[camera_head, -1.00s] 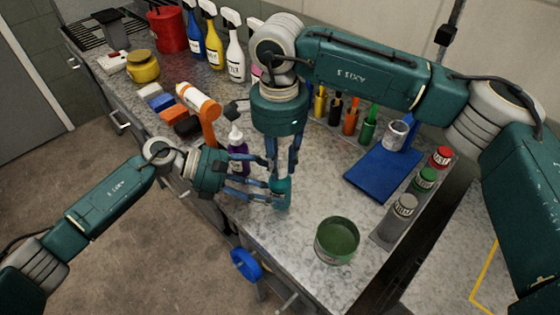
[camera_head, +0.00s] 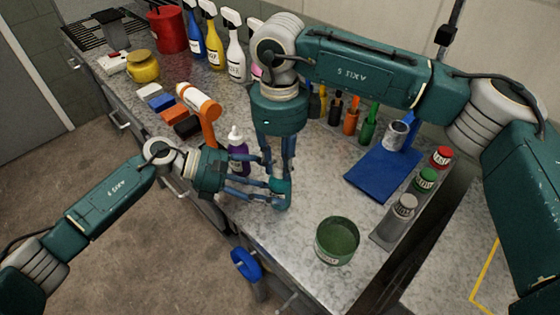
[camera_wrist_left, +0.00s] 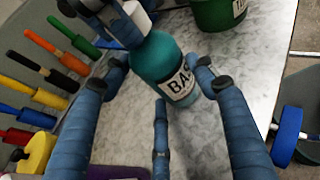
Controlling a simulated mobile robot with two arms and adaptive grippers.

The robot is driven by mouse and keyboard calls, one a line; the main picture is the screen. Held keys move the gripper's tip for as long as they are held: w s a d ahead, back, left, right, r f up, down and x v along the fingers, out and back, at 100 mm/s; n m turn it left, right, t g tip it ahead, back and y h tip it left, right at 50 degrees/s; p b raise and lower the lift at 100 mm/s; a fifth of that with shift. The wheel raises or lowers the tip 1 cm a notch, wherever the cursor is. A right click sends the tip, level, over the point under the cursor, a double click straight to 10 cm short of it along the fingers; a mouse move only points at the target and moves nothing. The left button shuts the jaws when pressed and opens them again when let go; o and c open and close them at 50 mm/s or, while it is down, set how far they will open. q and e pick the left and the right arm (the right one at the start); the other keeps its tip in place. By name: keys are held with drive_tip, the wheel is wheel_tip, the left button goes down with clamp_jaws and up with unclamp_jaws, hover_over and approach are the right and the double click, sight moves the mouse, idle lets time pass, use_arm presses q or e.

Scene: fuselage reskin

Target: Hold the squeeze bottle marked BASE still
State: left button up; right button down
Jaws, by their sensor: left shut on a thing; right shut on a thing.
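The teal squeeze bottle marked BASE (camera_head: 281,193) stands near the front edge of the metal bench. In the left wrist view the bottle (camera_wrist_left: 160,66) shows its white label and white top. My left gripper (camera_head: 272,192) comes in from the left and is shut around the bottle's body; its fingers (camera_wrist_left: 160,85) show on both sides of it. My right gripper (camera_head: 278,172) reaches down from above and is shut at the bottle's white top (camera_wrist_left: 128,24). In the head view the fingers hide most of that top.
A purple bottle (camera_head: 238,158) stands close behind my left gripper. An open green tin (camera_head: 337,240) stands to the right. A blue mat (camera_head: 372,178) lies beyond it, with a grey rack (camera_head: 391,232) of capped jars beside it. Spray bottles and an orange-white tool (camera_head: 200,102) stand farther back.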

use_arm(q)
drive_tip(key=shift+f, duration=0.2)
use_arm(e)
drive_tip(key=m, duration=0.4)
drive_tip(key=shift+m, duration=0.3)
drive_tip(key=shift+w+r+m, duration=0.1)
drive_tip(key=shift+m, duration=2.2)
drive_tip(key=shift+d, duration=0.1)
use_arm(q)
drive_tip(key=shift+s, duration=0.1)
use_arm(e)
drive_tip(key=c, duration=1.4)
unclamp_jaws()
wheel_tip(320, 180, up, 12)
